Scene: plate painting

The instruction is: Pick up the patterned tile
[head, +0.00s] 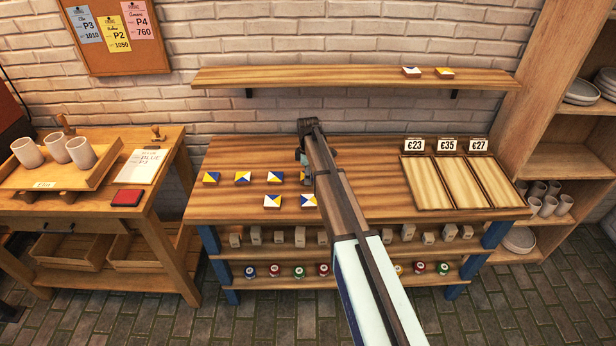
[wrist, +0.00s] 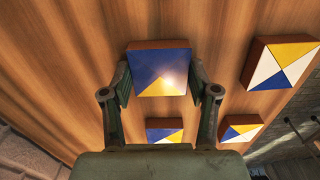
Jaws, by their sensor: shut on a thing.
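My gripper (wrist: 160,83) is shut on a patterned tile (wrist: 160,68) in the wrist view, with one finger at each side of it. The tile has a brown edge and a face of blue and yellow triangles with a bright glare spot. In the head view my gripper (head: 304,166) is over the middle of the table, largely hidden by my arm. I cannot tell whether the held tile touches the wood. Other patterned tiles lie near it in the wrist view: one at the right (wrist: 281,63), one at the lower right (wrist: 241,129) and one below, partly hidden (wrist: 164,128).
More tiles (head: 242,178) lie on the table (head: 370,188) to the left of my gripper. Three wooden trays (head: 427,182) with price signs stand at the right. A wall shelf (head: 320,78) above holds two tiles (head: 411,72). A side table with cups (head: 55,149) stands left.

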